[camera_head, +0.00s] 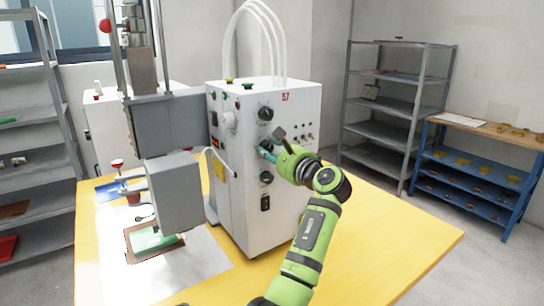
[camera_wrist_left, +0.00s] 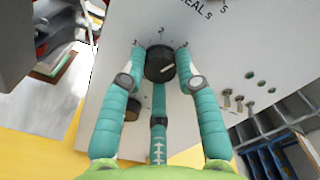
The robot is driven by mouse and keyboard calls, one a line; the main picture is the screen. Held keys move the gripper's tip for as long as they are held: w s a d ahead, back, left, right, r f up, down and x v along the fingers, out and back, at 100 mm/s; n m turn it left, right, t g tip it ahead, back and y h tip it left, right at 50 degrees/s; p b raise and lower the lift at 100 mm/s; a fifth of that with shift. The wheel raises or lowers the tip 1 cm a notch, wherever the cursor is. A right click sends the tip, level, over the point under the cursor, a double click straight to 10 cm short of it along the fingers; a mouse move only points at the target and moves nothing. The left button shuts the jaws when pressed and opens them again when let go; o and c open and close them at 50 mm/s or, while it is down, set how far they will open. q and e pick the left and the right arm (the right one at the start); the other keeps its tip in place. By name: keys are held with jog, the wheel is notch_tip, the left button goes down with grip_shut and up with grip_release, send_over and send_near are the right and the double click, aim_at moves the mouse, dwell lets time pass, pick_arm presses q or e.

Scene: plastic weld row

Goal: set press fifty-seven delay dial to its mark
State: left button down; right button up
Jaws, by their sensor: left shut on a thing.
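The press cabinet (camera_head: 235,180) is a white box on the yellow table, with a small red label at its top right whose number is too small to read. A black dial (camera_wrist_left: 160,63) on its panel sits between the teal fingers of my left gripper (camera_head: 266,152). In the left wrist view the gripper (camera_wrist_left: 160,70) is shut on this dial, with fingers at both sides and one below. Small printed figures stand around the dial; its exact setting I cannot tell. In the head view my gripper mostly hides it. My right gripper is not in view.
Another black dial (camera_head: 265,113) is above and a further one (camera_head: 266,177) below my gripper. Small toggle switches (camera_wrist_left: 238,100) stand close to the right of the fingers. The press head (camera_head: 170,195) hangs at the left. Grey shelves and a blue bench (camera_head: 470,175) stand behind.

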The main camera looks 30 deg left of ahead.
pick_arm(q)
jog(key=n+b, duration=0.2)
jog(key=n, duration=0.2)
jog(key=shift+r+n+b, duration=0.1)
jog(key=shift+n+b, duration=0.25)
jog(key=shift+n, duration=0.05)
jog(key=n+b, duration=0.2)
jog(key=n, duration=0.2)
jog(key=shift+n+b, duration=0.3)
jog(key=shift+b, duration=0.1)
jog(key=shift+a, duration=0.1)
jog(key=shift+f, duration=0.25)
jog(key=c, duration=0.9)
grip_release()
jog(key=shift+s, duration=0.1)
jog(key=shift+s+r, duration=0.1)
jog(key=v, duration=1.2)
